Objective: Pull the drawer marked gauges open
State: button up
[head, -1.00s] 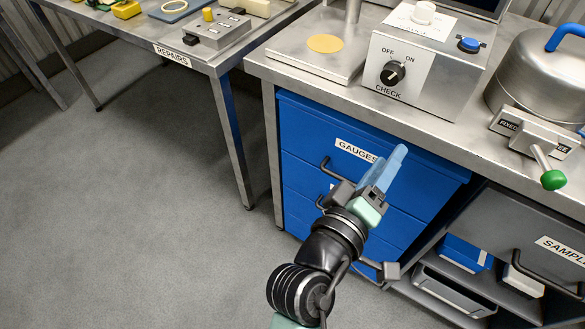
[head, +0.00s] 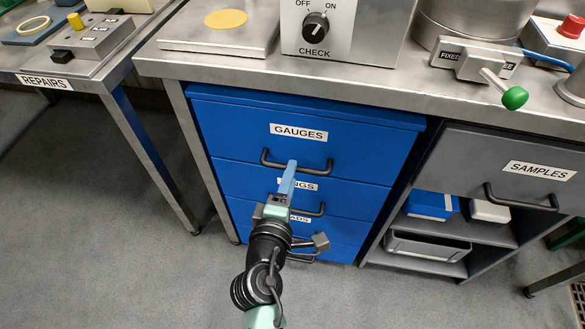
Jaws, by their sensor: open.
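The drawer marked gauges (head: 355,145) is the top drawer of the blue cabinet under the bench. Its white label (head: 298,132) reads GAUGES, and its dark bar handle (head: 318,167) runs along its lower part. The drawer looks shut. My gripper (head: 291,168) is open, with its blue fingers pointing up and away at the handle's middle in the picture. The fingers overlap part of the handle; I cannot tell whether they touch it or straddle it. My gripper partly hides the labels of the drawers below.
Two more labelled drawers with handles lie close below. To the right are a grey drawer marked samples (head: 525,185) and an open shelf with a grey bin (head: 427,247). The bench edge (head: 360,85) overhangs above. The floor (head: 130,255) at left is clear.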

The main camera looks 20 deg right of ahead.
jog(key=shift+x, duration=1.8)
grip_shut()
